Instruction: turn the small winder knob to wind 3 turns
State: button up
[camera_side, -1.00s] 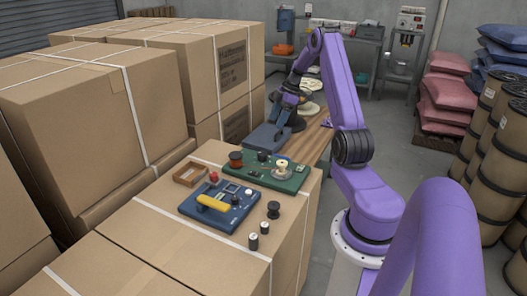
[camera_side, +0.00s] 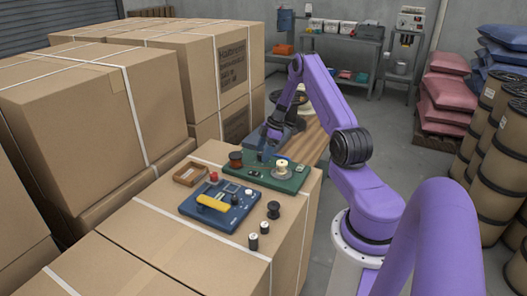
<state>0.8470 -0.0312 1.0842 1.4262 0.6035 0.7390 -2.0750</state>
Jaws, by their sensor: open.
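A green winder board (camera_side: 290,180) lies on the cardboard box top. It carries a copper-brown spool (camera_side: 236,159) at its left and a cream spool (camera_side: 282,169) at its right. A blue board (camera_side: 238,215) with a yellow bar (camera_side: 213,203) lies in front of it. My gripper (camera_side: 263,152) points down over the far edge of the green board, between the two spools, and is open. Its fingertips are small and dark here, so I cannot tell whether they touch anything. The small knob is too small or hidden to make out clearly.
A brown open tray (camera_side: 190,174) and a red button-like part (camera_side: 213,177) lie left of the boards. A black spool (camera_side: 273,209) and small cylinders (camera_side: 253,242) stand to the right of the blue board. Large cartons (camera_side: 90,100) rise on the left. The front carton top is clear.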

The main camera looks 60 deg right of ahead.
jog(key=shift+c, duration=0.3)
jog(key=c, duration=1)
